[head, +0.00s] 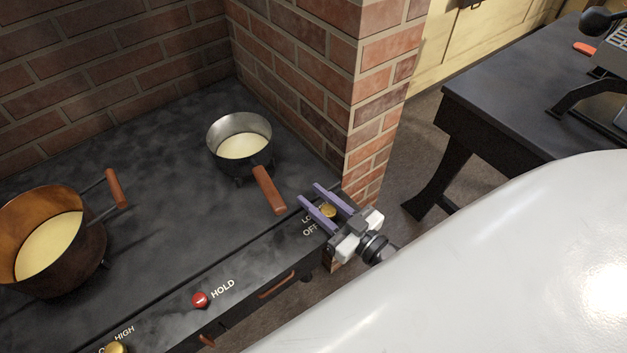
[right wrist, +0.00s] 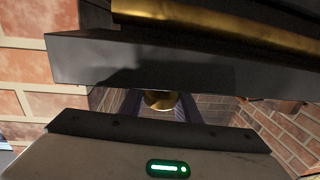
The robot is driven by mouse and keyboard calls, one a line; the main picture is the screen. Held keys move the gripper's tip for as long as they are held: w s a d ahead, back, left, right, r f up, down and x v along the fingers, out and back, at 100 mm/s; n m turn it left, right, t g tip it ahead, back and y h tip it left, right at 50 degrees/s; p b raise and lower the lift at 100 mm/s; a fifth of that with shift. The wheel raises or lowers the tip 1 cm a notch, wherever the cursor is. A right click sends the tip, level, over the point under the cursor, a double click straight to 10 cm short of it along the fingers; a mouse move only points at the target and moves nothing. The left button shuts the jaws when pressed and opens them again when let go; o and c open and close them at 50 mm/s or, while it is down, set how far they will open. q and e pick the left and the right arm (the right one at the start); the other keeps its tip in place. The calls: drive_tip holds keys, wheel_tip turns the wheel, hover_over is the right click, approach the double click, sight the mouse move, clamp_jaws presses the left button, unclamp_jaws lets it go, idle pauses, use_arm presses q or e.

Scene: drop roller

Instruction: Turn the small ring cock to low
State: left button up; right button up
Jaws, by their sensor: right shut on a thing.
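The small ring cock (head: 327,211) is a brass knob at the right end of the black hob's front panel, beside the partly hidden letters "LO" and the word "OFF". My right gripper (head: 310,193) has its two purple fingers on either side of the knob and is shut on it. The fingers hide part of the labels, and I cannot tell exactly which mark the knob points to. In the right wrist view the brass knob (right wrist: 158,100) shows between the two fingers. My left gripper is not in view.
A small steel pan (head: 240,130) with pale contents and a wooden handle stands behind the knob. A copper pot (head: 75,265) stands at left. A red HOLD button (head: 200,300) and another brass knob (head: 115,348) sit along the panel. A brick pillar (head: 375,110) rises close behind my gripper.

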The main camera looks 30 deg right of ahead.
sight(333, 216)
drive_tip(key=shift+d+m+h+p, duration=0.2)
drive_tip(key=shift+m+h+p, duration=0.3)
drive_tip(key=shift+h, duration=0.45)
drive_tip(key=shift+d+m+h+p, duration=0.15)
drive_tip(key=shift+m+h+p, duration=0.15)
drive_tip(key=shift+m+h, duration=0.55)
drive_tip(key=shift+h, duration=0.3)
drive_tip(key=o, duration=1)
drive_tip(key=shift+o, duration=0.2)
drive_tip(key=s, duration=1)
drive_tip(key=shift+s, duration=0.15)
